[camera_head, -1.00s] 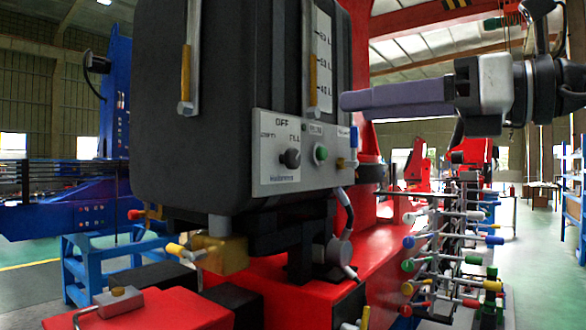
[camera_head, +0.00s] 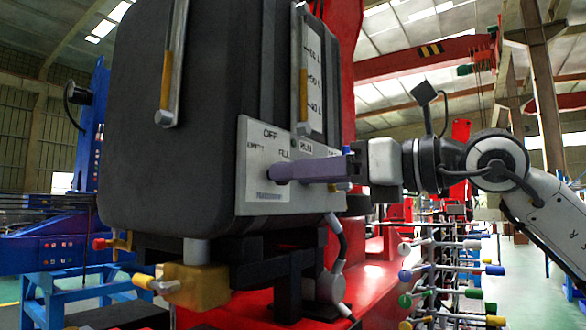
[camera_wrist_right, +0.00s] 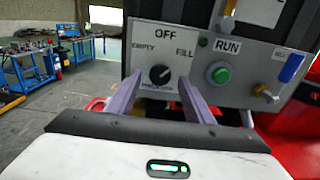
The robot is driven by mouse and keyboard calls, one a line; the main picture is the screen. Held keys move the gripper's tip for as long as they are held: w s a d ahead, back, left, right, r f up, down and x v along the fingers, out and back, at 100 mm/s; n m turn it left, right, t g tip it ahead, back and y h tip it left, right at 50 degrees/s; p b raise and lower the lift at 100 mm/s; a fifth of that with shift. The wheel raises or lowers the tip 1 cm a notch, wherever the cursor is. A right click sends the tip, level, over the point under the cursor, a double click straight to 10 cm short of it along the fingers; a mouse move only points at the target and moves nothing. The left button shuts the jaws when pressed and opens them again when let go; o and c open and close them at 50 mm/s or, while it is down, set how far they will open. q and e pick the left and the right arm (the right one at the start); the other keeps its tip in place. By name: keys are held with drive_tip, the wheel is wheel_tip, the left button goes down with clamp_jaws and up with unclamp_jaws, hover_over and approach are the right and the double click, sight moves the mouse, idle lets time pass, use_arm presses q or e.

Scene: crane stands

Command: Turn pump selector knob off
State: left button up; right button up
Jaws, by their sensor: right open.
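The pump selector knob (camera_wrist_right: 159,75) is a round dark knob on the grey control panel (camera_wrist_right: 215,95), below OFF and between the EMPTY and FILL labels. Its light mark appears to point up and right, toward FILL. My right gripper (camera_wrist_right: 159,82) is open, with its purple fingers on either side of the knob in the right wrist view; I cannot tell whether they touch it. In the head view the right gripper (camera_head: 279,173) comes from the right and hides the knob on the panel (camera_head: 256,150). My left gripper is not in view.
A green RUN button (camera_wrist_right: 219,74) and a blue-handled switch (camera_wrist_right: 292,67) sit right of the knob. The black tank (camera_head: 185,130) is above and behind the panel. A brass valve (camera_head: 195,285) is below. A rack of coloured handles (camera_head: 440,270) stands at right.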

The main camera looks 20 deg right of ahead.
drive_tip(key=shift+x, duration=1.05)
drive_tip(key=shift+c, duration=0.2)
drive_tip(key=c, duration=1)
